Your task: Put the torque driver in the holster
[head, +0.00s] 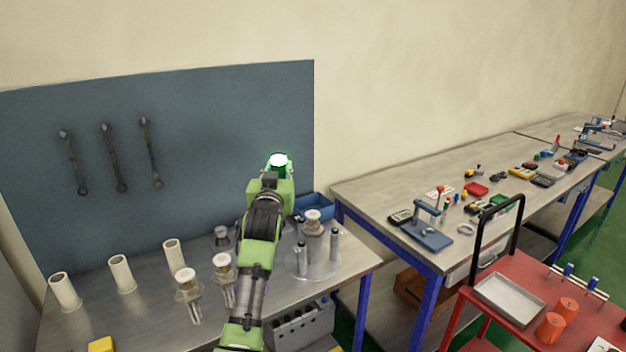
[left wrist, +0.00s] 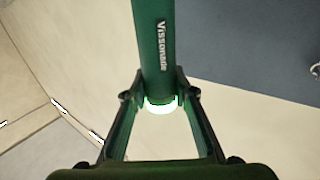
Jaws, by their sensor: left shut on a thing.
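My left gripper (head: 272,180) is raised in front of the blue-grey panel, above the near workbench. It is shut on a green cylinder with a bright white end, which I take for the torque driver (head: 279,162). In the left wrist view the driver (left wrist: 153,45) has white lettering on its side, and its white end sits between the fingertips (left wrist: 158,98). Three upright, open cream tubes (head: 121,273) stand on the bench at the left. I cannot tell whether one of them is the holster. My right gripper is not in view.
My left arm hides part of the near workbench (head: 130,325). Metal fittings with pale caps (head: 188,280) and a round clear base (head: 322,267) with posts stand on it. Wrenches (head: 112,158) hang on the panel. A cluttered bench (head: 375,192) and red cart (head: 500,325) are at right.

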